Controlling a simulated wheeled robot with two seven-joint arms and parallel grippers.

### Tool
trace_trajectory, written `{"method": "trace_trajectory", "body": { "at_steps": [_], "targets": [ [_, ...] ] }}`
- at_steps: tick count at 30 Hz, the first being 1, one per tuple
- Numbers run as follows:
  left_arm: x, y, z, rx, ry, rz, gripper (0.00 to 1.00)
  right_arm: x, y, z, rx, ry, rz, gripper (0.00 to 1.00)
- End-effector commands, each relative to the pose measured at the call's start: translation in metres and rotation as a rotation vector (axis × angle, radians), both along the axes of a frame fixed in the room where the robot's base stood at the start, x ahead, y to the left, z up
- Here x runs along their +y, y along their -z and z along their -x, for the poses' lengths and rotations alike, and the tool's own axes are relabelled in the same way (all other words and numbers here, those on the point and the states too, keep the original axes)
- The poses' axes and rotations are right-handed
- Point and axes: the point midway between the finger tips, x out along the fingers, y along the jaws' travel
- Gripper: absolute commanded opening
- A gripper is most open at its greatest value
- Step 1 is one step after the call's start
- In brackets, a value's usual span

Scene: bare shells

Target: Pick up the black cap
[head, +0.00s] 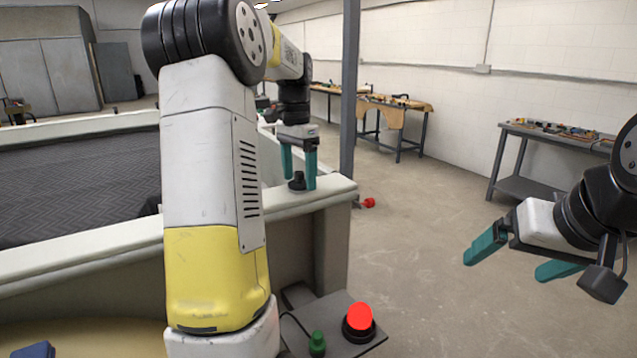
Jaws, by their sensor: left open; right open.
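A small black cap (297,183) sits on the pale ledge (335,192) near its corner, in the middle of the head view. My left gripper (299,178) points down over it with green fingers spread. The cap appears between the two fingertips; I cannot tell whether either finger touches it. My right gripper (504,268) is open and empty at the right, over the bare floor and far from the cap.
A red push button (359,317) and a green knob (317,343) are on a grey panel below the ledge. A small red object (369,203) lies on the floor. A dark post (349,90) rises behind the ledge. Workbenches (552,132) line the wall.

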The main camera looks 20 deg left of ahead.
Motion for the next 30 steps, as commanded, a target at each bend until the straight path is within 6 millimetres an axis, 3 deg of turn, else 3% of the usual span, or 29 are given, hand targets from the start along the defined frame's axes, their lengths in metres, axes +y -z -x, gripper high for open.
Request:
{"method": "trace_trajectory", "body": {
  "at_steps": [2, 9, 12, 23, 30],
  "targets": [
    [0.0, 0.0, 0.0, 0.0, 0.0, 0.0, 0.76, 0.0, 0.0, 0.0, 0.0, 0.0, 0.0, 0.91],
    [0.0, 0.0, 0.0, 0.0, 0.0, 0.0, 0.28, 0.0, 0.0, 0.0, 0.0, 0.0, 0.0, 0.91],
    [0.0, 0.0, 0.0, 0.0, 0.0, 0.0, 0.13, 0.0, 0.0, 0.0, 0.0, 0.0, 0.0, 0.91],
    [0.0, -0.007, 0.0, -0.002, 0.001, 0.0, 0.13, 0.0, 0.0, 0.0, 0.0, 0.0, 0.0, 0.91],
    [0.0, -0.034, -0.001, -0.004, 0.001, 0.0, 0.13, 0.0, 0.0, 0.0, 0.0, 0.0, 0.0, 0.91]
  ]
}}
